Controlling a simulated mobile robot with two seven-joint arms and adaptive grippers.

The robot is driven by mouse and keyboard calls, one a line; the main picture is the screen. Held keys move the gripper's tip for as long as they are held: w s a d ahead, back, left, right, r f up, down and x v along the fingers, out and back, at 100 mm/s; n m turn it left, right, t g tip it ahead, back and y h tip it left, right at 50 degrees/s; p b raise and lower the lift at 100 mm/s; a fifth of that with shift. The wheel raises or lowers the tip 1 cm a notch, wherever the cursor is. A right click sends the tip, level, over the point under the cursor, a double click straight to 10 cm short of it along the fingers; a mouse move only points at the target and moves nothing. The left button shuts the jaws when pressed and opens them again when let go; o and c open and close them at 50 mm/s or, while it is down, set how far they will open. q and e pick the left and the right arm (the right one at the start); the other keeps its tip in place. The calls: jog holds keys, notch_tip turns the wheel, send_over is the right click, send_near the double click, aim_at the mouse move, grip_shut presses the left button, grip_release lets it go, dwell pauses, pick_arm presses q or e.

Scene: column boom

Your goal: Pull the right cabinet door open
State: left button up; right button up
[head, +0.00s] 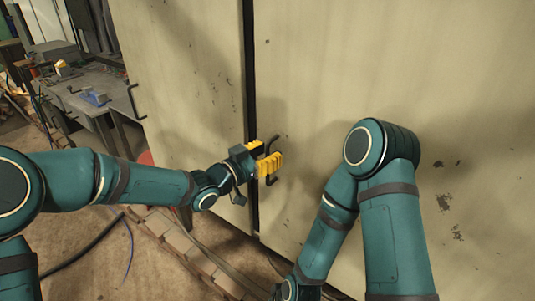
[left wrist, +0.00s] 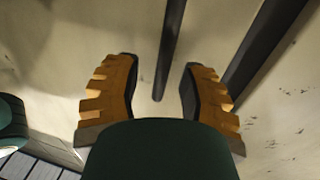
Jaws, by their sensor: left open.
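The right cabinet door (head: 400,75) is a large beige, scuffed panel; it looks closed, with a dark vertical strip along its left edge. Its dark bar handle (head: 272,181) is near that edge. My left gripper (head: 264,156) is open at the handle, its yellow fingers on either side of it and hiding part of it. In the left wrist view the handle (left wrist: 171,45) runs down between the spread fingers, with visible space to each finger. My right arm bends down in front of the door; its gripper is out of view.
The left cabinet door (head: 190,70) stands beside the dark strip (head: 250,90). A grey workbench (head: 85,85) with items on it is at the far left. Cables (head: 90,245) and a plank-like strip (head: 180,245) lie on the floor below.

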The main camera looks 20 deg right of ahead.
pick_arm(q)
jog(key=shift+o, duration=0.2)
jog(key=shift+w+d, duration=0.1)
grip_shut()
